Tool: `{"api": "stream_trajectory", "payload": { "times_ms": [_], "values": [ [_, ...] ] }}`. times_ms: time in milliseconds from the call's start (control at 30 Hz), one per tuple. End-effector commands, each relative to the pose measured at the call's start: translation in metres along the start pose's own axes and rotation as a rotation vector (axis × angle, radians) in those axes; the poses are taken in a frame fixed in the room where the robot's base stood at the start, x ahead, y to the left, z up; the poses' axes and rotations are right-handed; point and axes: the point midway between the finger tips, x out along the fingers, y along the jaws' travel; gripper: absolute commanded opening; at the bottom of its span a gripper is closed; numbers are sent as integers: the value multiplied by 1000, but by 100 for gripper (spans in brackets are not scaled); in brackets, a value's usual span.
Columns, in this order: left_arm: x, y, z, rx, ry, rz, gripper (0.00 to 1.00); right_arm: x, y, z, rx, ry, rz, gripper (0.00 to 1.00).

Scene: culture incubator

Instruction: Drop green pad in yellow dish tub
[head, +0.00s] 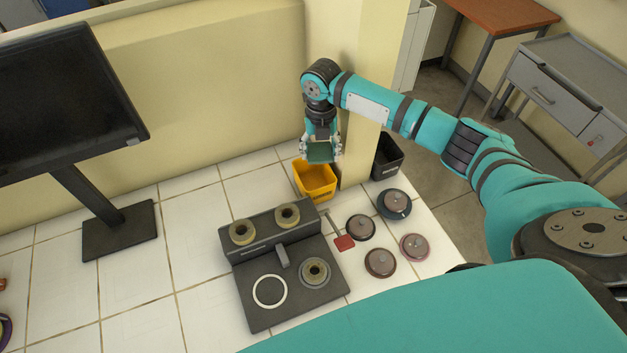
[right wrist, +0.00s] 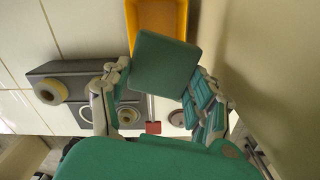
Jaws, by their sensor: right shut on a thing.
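My right gripper (head: 320,147) is shut on the green pad (head: 320,153). The pad is a dark green square and hangs over the back of the yellow dish tub (head: 316,182), which stands open on the tiled counter. In the right wrist view the pad (right wrist: 164,64) sits between the fingers (right wrist: 158,95) and covers part of the yellow tub (right wrist: 183,16). The pad appears to be above the tub, not touching it. The inside of the tub is partly hidden by the pad. My left gripper is not in view.
A black bin (head: 387,158) stands right of the tub, past a wall end (head: 354,150) close to my right gripper. A dark grey device (head: 285,265) and several round lidded dishes (head: 380,262) are in front. A red-ended tool (head: 343,242) lies between them. A monitor (head: 65,95) stands left.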

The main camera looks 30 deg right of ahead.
Motion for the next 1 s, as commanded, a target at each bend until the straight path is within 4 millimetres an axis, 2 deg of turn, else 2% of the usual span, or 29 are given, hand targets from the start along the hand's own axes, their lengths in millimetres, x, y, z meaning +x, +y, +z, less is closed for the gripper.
{"api": "stream_trajectory", "payload": {
  "times_ms": [133,233,400,567,600,800,1000],
  "values": [
    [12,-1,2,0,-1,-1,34,24,0,-1,0,2,0,30],
    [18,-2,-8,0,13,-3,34,32,0,-1,1,1,0,30],
    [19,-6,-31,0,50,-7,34,37,0,0,1,1,-1,30],
    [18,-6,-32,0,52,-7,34,36,0,0,1,0,-1,30],
    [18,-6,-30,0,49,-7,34,36,0,0,1,0,-1,62],
    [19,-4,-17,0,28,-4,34,36,0,0,1,0,-1,88],
    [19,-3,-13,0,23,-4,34,36,0,0,1,0,-1,88]
  ]
}}
